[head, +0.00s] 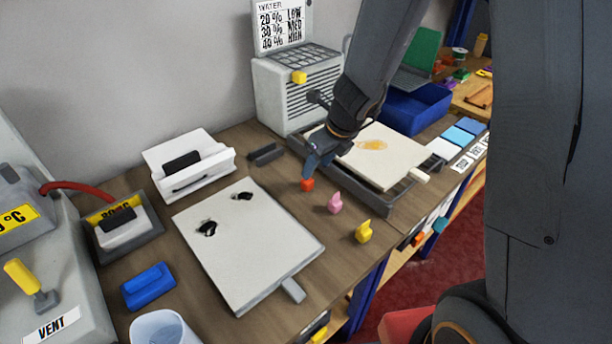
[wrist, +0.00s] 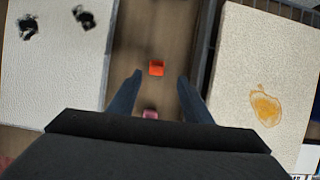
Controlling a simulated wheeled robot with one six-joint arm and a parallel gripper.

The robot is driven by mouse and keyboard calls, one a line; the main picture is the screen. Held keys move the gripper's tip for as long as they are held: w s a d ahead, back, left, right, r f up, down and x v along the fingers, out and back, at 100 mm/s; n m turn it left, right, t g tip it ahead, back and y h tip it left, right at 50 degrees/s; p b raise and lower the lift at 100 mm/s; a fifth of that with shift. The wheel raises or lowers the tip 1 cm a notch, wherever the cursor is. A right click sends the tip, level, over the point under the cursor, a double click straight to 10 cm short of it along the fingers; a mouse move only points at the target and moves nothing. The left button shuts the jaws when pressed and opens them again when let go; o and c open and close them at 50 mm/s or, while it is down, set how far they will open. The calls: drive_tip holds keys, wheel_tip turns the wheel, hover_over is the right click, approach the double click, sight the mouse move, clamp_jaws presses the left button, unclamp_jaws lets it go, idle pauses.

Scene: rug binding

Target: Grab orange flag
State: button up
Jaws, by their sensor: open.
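The orange flag (head: 307,184) is a small block standing on the wooden table, between the white board with black stains and the tray with the orange-stained board. In the wrist view the orange flag (wrist: 156,68) shows as an orange square just beyond my fingertips and between their lines. My gripper (head: 318,165) is open and empty, just above and beside the flag in the head view. Its two fingers show in the wrist view (wrist: 156,85), spread apart. A pink flag (head: 335,203) and a yellow flag (head: 363,231) stand nearer the table's front edge.
A white board with black stains (head: 245,255) lies left of the flags. A white board with an orange stain (head: 385,165) lies in a dark tray to the right. A grey heater-like box (head: 275,95) and a dark block (head: 266,154) stand behind.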

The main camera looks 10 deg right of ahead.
sight(309, 181)
drive_tip(key=b+x, duration=0.1)
drive_tip(key=x, duration=0.1)
drive_tip(key=b+x, duration=0.1)
drive_tip(key=x, duration=0.1)
drive_tip(key=b+x, duration=0.1)
drive_tip(key=x, duration=0.1)
drive_tip(key=shift+s+a+f, duration=0.25)
drive_tip(key=shift+f, duration=0.05)
drive_tip(key=shift+w+a+f, duration=0.1)
drive_tip(key=shift+w+f, duration=0.1)
drive_tip(key=shift+f, duration=0.25)
drive_tip(key=shift+c, duration=0.4)
drive_tip(key=c, duration=1.1)
